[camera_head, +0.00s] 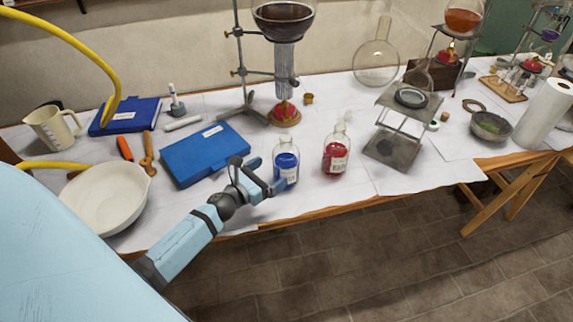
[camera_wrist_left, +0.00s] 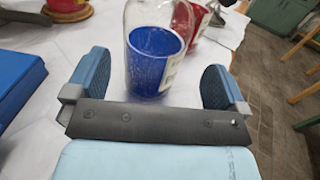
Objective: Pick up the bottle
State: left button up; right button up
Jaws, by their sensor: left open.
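A clear bottle with blue contents and a white label (camera_head: 286,160) stands upright near the table's front edge. In the left wrist view the blue bottle (camera_wrist_left: 154,60) stands just ahead of and partly between the fingers, with a gap on both sides. My left gripper (camera_head: 266,177) is open beside the bottle's left front. Its two fingers show wide apart in the left wrist view (camera_wrist_left: 158,85). A similar bottle with red contents (camera_head: 336,152) stands to the right of the blue one. The right gripper is not in view.
A blue case (camera_head: 205,153) lies left of the bottle. A white bowl (camera_head: 105,197) stands further left. A stand with a large flask and a red burner (camera_head: 284,112) are behind. A metal lab jack (camera_head: 393,148) is at right. White paper covers the table.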

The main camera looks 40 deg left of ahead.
aim_at(285, 160)
pick_arm(q)
jog(key=shift+w+d, duration=0.15)
jog(key=shift+w, duration=1)
jog(key=w, duration=0.3)
jog(key=w+p, duration=0.1)
jog(key=w, duration=0.1)
jog(key=shift+d+f, duration=0.25)
jog(key=shift+d, duration=0.05)
jog(key=shift+s, duration=0.1)
jog(key=shift+c, duration=0.5)
jog(key=c, duration=1.1)
jog(key=shift+r, duration=0.15)
jog(key=shift+r+p, duration=2.75)
jog(key=shift+r, duration=7.1)
